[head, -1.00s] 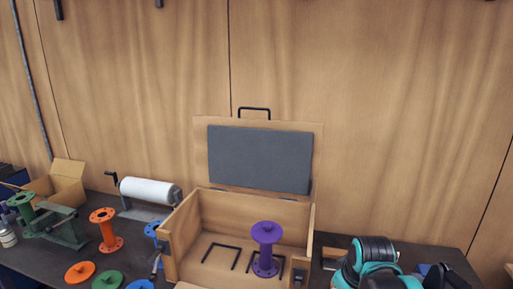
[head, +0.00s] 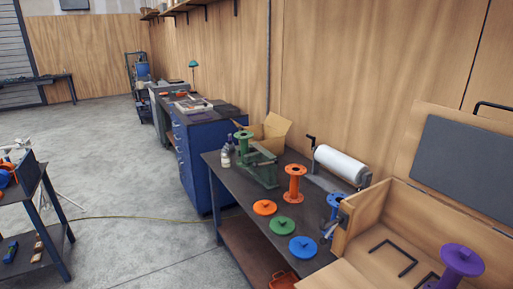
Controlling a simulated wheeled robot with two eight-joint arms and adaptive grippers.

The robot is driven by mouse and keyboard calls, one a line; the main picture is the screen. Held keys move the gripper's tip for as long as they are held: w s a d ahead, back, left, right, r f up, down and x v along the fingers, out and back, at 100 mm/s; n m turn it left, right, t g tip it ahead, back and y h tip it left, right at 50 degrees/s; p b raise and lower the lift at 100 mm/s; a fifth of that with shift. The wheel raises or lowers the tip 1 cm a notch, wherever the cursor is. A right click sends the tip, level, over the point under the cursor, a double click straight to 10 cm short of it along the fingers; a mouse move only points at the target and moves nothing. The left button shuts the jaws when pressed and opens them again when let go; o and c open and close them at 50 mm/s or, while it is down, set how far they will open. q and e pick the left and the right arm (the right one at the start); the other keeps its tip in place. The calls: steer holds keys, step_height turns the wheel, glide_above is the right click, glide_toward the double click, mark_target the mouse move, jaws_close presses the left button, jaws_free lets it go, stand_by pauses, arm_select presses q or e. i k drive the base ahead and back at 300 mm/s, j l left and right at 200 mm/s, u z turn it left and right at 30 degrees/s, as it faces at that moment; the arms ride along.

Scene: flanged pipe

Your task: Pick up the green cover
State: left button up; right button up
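The green cover (head: 283,225) is a flat round disc with a small knob. It lies on the dark workbench (head: 237,189) in the head view. It sits between an orange cover (head: 265,207) and a blue cover (head: 303,247), nearer the bench's front edge. Neither of my grippers shows in the head view now, and nothing touches the green cover.
Behind the covers stand an orange flanged pipe (head: 295,183), a blue one (head: 336,203) and a green vise-like stand (head: 262,167). An open wooden box (head: 366,214) holding a purple flanged pipe (head: 461,262) is at right. Open floor (head: 150,235) lies left of the bench.

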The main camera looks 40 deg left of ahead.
mark_target(281, 226)
steer(key=u, duration=1.6)
